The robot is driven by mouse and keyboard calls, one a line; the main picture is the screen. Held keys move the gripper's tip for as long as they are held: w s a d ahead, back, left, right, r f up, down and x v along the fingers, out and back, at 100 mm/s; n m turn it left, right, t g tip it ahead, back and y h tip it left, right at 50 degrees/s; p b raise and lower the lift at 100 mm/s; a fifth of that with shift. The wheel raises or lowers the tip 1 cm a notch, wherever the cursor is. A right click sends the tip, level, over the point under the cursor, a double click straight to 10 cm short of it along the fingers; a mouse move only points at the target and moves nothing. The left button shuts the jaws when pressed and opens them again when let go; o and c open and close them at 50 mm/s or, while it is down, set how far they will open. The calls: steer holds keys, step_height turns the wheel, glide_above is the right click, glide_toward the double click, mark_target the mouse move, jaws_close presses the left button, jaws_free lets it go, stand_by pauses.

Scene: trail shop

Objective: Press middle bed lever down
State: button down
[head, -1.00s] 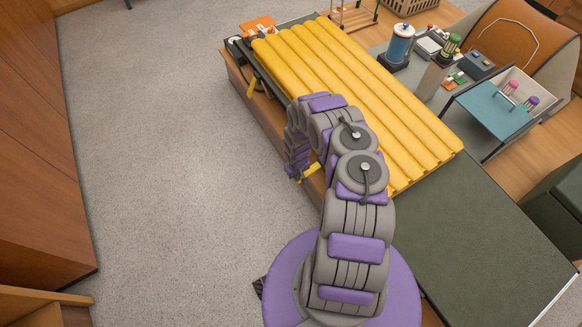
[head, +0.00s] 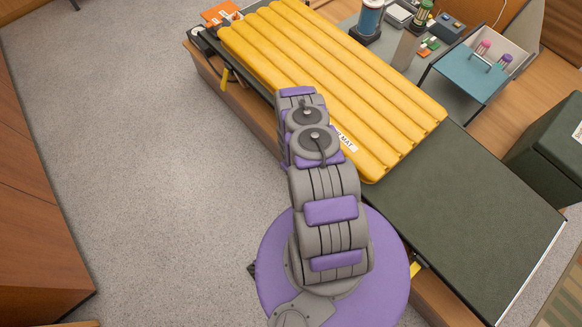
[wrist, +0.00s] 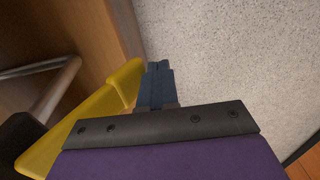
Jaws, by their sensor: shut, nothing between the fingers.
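A yellow lever (wrist: 84,124) slants across the left of the wrist view, beside the wooden side of the bed. Its upper end reaches close to my gripper's blue fingers (wrist: 156,86), which are shut and empty; I cannot tell whether they touch it. In the head view my arm hides the gripper and the middle of the bed's side. Two other yellow levers show there: one at the far end (head: 225,78) and one at the near end (head: 416,268), right of my base. The bed has a dark green top (head: 455,215).
A yellow ribbed mat (head: 330,85) covers the bed's far part. A grey metal tube (wrist: 45,72) runs near the lever in the wrist view. A teal-lidded box (head: 472,72) and a dark green box (head: 550,140) stand beyond. The grey floor (head: 130,150) at left is clear.

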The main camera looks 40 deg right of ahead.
steer(key=shift+a+f, duration=0.2)
